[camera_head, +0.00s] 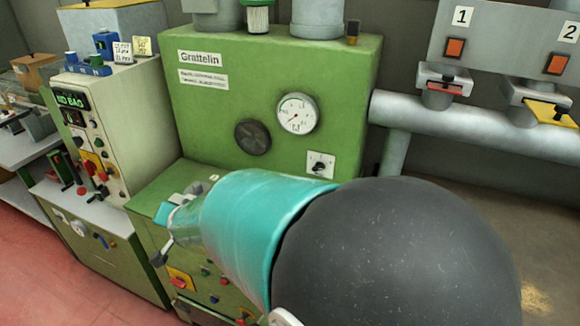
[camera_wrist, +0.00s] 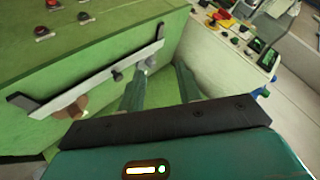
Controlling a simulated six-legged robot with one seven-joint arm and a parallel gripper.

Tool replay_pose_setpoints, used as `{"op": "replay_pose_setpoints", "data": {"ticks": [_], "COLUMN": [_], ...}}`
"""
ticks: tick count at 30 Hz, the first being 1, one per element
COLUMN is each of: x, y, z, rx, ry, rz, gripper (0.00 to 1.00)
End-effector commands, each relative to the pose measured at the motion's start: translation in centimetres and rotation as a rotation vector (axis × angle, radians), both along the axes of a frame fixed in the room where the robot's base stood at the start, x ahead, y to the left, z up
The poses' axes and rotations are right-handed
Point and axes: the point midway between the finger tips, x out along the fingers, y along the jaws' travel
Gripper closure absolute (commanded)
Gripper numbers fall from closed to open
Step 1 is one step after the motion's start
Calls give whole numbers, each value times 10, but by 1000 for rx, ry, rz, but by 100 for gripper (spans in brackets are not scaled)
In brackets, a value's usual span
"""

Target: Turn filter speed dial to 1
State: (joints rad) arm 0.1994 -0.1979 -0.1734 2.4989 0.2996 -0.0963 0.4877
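A small white square plate with a black knob (camera_head: 320,164), the dial-like control I see, is on the front of the green Grattelin machine (camera_head: 345,80). It sits below and right of a round gauge (camera_head: 297,113). Its marks are too small to read, and I cannot confirm it is the filter speed dial. My gripper (camera_head: 176,220) is low and left of this knob, apart from it, in front of the lower green cabinet. In the wrist view, my gripper's two fingers (camera_wrist: 162,75) are apart with nothing seen between them. The knob does not show in the wrist view.
A cream control unit (camera_head: 115,125) with several buttons stands at left. A grey pipe (camera_head: 470,125) runs right of the machine, below switches numbered 1 and 2. In the wrist view, a metal bar (camera_wrist: 90,88) crosses a green panel near my fingers.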

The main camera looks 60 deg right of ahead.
Motion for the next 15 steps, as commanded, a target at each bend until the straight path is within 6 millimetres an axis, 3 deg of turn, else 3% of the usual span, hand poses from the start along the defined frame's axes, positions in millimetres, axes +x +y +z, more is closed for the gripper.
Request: {"op": "replay_pose_setpoints", "data": {"ticks": [1, 7, 12, 15], "x": [-3, -28, -80, -115], "y": [-27, -126, -201, -233], "z": [-12, -45, -65, -69], "rx": [14, -7, -115, -207], "ry": [-35, -216, -378, -468], "rz": [-106, -503, -798, -928], "gripper": [65, 65, 65, 65]}}
